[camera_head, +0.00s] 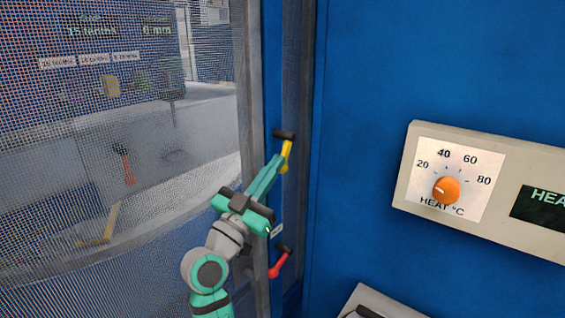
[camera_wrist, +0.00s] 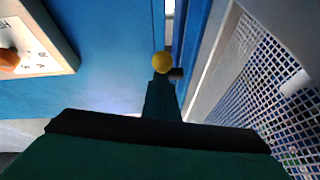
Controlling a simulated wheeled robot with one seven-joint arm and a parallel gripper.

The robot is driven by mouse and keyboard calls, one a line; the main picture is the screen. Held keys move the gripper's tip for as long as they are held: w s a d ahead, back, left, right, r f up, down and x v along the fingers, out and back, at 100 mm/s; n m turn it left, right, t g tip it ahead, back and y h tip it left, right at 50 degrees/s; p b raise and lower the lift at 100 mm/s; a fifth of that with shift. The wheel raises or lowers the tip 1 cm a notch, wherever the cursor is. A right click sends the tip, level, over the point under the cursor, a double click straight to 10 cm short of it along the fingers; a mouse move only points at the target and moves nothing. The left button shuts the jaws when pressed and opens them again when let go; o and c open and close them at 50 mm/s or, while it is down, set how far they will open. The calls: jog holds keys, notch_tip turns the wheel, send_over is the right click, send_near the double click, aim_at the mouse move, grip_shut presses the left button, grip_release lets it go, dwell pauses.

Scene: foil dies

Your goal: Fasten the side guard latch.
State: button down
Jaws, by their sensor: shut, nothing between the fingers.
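A yellow latch handle (camera_head: 287,152) hangs from a dark pivot on the blue post at the edge of the mesh guard (camera_head: 215,60). Its yellow knob (camera_wrist: 162,62) shows just beyond my fingertips in the wrist view. My gripper (camera_head: 278,163) is shut and empty, with its tips close to the yellow handle; I cannot tell if they touch. A red handle (camera_head: 280,265) on a dark pivot sits lower on the same post, slanting down to the left. No readable label tells which handle is the side guard latch.
A blue panel (camera_head: 430,60) fills the right. On it is a cream heat control box (camera_head: 408,170) with an orange dial (camera_head: 446,190). Behind the mesh are an orange-handled tool (camera_head: 124,163) and a yellowish bent piece (camera_head: 104,229). Another box (camera_head: 375,300) shows at the bottom.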

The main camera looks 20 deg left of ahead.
jog(key=shift+w+d+f, duration=0.25)
jog(key=shift+w+f, duration=0.3)
jog(key=shift+w+d+f, duration=0.2)
jog(key=shift+w+f, duration=0.3)
jog(key=shift+s, duration=0.15)
jog(key=shift+s, duration=0.25)
send_near(281, 171)
notch_tip(281, 171, down, 5)
jog(key=w+d, duration=0.1)
jog(key=d, duration=0.1)
jog(key=shift+w+a, duration=0.2)
jog(key=shift+a, duration=0.05)
jog(key=shift+w+a, duration=0.1)
